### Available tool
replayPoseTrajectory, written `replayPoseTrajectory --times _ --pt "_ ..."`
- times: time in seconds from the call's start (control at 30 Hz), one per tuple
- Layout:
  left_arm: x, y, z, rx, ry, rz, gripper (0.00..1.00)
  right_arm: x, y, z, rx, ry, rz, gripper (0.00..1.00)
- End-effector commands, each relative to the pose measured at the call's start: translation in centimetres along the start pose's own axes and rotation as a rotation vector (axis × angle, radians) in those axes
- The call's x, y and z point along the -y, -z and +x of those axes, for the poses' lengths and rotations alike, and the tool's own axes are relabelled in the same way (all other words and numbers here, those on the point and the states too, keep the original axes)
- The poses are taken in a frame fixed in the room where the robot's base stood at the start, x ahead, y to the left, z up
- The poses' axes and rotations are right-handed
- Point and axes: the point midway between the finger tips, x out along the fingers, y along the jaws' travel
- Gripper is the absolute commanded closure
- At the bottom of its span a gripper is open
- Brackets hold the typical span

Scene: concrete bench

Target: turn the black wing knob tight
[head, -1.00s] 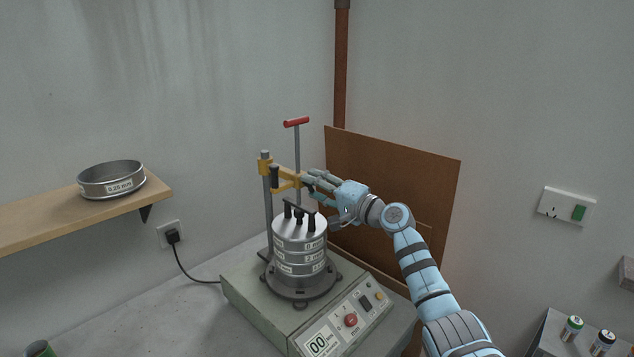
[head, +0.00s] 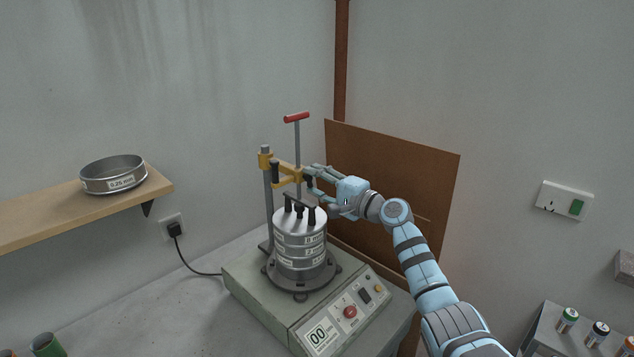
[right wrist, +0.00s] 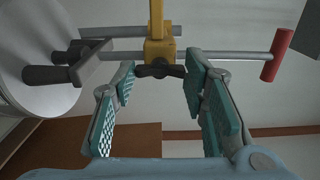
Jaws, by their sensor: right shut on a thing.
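The black wing knob (right wrist: 160,69) sits on the end of the yellow clamp arm (right wrist: 159,48), in front of the rod with the red handle (right wrist: 277,56). In the head view the clamp arm (head: 287,175) stands out from a grey post above the sieve stack (head: 300,240). My right gripper (head: 311,176) is at the clamp arm's right end. The knob's wings lie roughly across the view. The left gripper is out of view.
The shaker base (head: 245,285) with its control panel is under the stack. A black crossbar with handles (head: 299,202) tops the stack, close below my gripper. A brown board (head: 430,185) stands behind my right arm. A shelf (head: 60,215) holds a loose sieve (head: 113,176).

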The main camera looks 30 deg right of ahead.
Motion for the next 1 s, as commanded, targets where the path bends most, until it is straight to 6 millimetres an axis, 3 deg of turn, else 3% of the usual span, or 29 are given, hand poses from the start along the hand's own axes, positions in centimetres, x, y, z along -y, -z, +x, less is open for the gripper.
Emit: replayPoseTrajectory --times 0.03,0.13,0.17,0.53,0.67,0.9,1.0 --pt "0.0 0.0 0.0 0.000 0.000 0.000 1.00 -0.1 0.0 0.0 0.000 -0.001 0.002 0.57" --pt "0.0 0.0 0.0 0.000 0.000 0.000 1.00 -0.1 0.0 0.0 0.000 -0.001 0.002 0.41" --pt "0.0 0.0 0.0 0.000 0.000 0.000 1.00 -0.1 0.0 0.0 0.000 -0.001 0.001 0.40" --pt "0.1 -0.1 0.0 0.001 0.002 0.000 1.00 -0.1 0.1 -0.8 -0.001 -0.001 -0.002 0.40" --pt "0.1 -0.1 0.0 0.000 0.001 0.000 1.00 -0.2 0.1 -3.5 -0.002 -0.004 -0.007 0.40" --pt "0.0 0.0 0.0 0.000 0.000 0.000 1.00 -0.2 0.0 -10.0 0.002 -0.007 -0.005 0.40" --pt "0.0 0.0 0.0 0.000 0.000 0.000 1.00 -0.2 0.1 -11.4 0.000 -0.005 -0.003 0.40"
